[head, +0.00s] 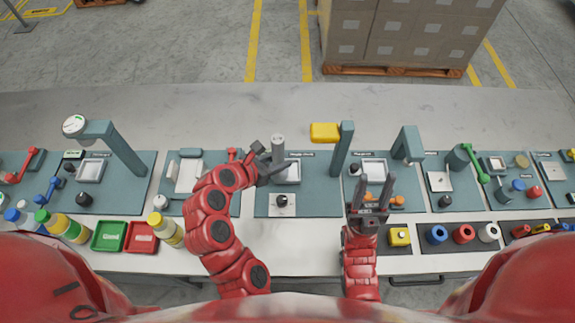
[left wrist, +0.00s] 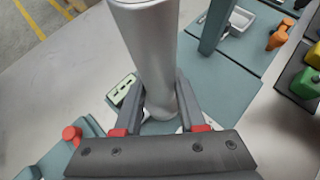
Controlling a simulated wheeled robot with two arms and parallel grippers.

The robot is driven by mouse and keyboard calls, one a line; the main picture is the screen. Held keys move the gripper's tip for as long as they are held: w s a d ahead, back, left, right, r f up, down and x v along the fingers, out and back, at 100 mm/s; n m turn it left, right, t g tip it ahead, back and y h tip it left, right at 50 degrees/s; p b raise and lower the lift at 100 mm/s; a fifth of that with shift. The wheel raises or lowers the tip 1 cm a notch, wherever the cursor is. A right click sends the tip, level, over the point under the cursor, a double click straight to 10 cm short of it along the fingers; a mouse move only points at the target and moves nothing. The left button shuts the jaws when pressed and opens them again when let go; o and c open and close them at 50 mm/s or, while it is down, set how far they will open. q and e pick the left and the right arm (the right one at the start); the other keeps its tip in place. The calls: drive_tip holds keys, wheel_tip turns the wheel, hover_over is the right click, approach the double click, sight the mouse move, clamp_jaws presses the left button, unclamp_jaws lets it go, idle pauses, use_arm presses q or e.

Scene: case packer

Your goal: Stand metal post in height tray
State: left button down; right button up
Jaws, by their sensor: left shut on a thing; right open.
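The metal post (head: 278,146) is a grey cylinder, roughly upright. My left gripper (head: 269,167) is shut on it. In the left wrist view the post (left wrist: 150,50) stands between the two dark fingers (left wrist: 158,100). The height tray (head: 291,174) is a pale square tray on a blue-green station panel, just below and right of the post in the head view. The gripper hides part of the tray and the post's foot, so I cannot tell whether the post touches it. My right gripper (head: 371,192) is open and empty, in front of the neighbouring station.
Other stations line both sides.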

use_arm(q)
drive_tip(key=shift+w+d+r+p, duration=0.3)
drive_tip(key=shift+w+d+p, duration=0.05)
drive_tip(key=shift+w+d, duration=0.3)
drive_tip(key=f+p, duration=0.1)
drive_tip(key=w+d+f, duration=0.1)
drive_tip(key=f, duration=0.1)
drive_tip(key=shift+d+p, duration=0.1)
drive_tip(key=shift+p, duration=0.25)
drive_tip(key=shift+f, duration=0.45)
drive_tip(key=shift+c, duration=2.4)
unclamp_jaws()
drive_tip(key=shift+f, duration=0.1)
